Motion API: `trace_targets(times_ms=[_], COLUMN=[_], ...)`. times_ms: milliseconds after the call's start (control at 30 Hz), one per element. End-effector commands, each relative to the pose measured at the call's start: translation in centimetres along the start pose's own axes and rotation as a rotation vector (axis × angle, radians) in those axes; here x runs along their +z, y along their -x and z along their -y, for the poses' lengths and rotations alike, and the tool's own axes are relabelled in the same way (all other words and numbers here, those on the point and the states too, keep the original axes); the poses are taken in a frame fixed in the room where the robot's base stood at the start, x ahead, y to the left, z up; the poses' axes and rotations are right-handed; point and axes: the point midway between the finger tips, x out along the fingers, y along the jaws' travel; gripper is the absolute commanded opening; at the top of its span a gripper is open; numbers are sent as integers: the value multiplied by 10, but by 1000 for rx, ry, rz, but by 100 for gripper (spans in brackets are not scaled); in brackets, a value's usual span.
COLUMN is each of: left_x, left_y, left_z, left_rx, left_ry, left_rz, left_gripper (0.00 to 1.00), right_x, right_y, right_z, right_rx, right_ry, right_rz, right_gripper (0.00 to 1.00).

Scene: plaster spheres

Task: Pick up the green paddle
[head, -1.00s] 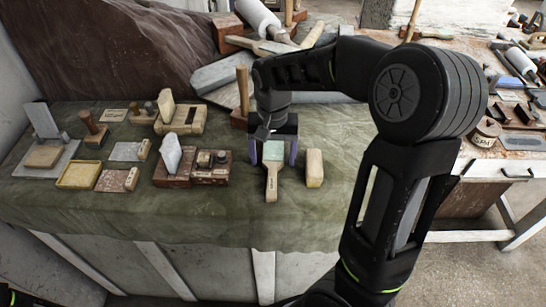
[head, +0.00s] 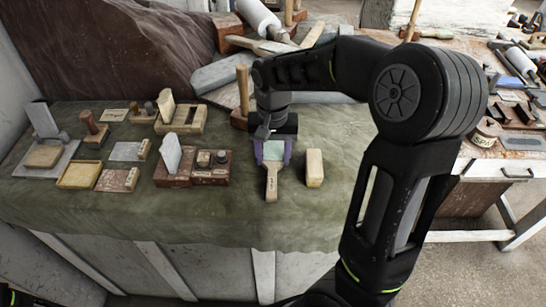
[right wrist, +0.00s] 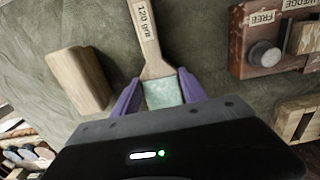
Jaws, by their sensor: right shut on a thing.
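The green paddle (head: 272,155) has a pale green face and a wooden handle, and it lies on the green cloth with the handle toward the table's front edge. In the right wrist view the paddle (right wrist: 161,92) shows its handle labelled "120 grit". My right gripper (head: 273,160) reaches down over it, with purple fingers shut on both sides of the green head. The fingers also show in the right wrist view (right wrist: 158,95). I cannot see a gap under the paddle. My left gripper is not in view.
A pale wooden block (head: 314,168) stands close to the right of the paddle. A brown box with labels (head: 208,172) is to the left. The cloth (head: 275,225) in front is bare. Several blocks and trays lie farther left.

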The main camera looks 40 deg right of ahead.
Motion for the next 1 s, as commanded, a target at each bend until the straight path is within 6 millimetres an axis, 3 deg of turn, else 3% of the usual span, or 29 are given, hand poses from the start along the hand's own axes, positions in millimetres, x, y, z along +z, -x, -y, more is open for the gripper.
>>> trace_targets(times_ms=[367, 567, 800, 1000], left_x=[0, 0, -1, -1], left_y=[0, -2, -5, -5], left_z=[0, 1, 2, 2], left_rx=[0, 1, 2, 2], left_ry=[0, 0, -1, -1], left_rz=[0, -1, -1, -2], left_gripper=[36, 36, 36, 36], right_x=[0, -1, -1, 0], right_y=[6, 33, 80, 99], right_z=[0, 1, 1, 0], right_rx=[-1, -3, -3, -1], right_ry=[0, 0, 1, 0], right_rz=[-1, -5, -4, -1], right_gripper=[6, 6, 6, 6])
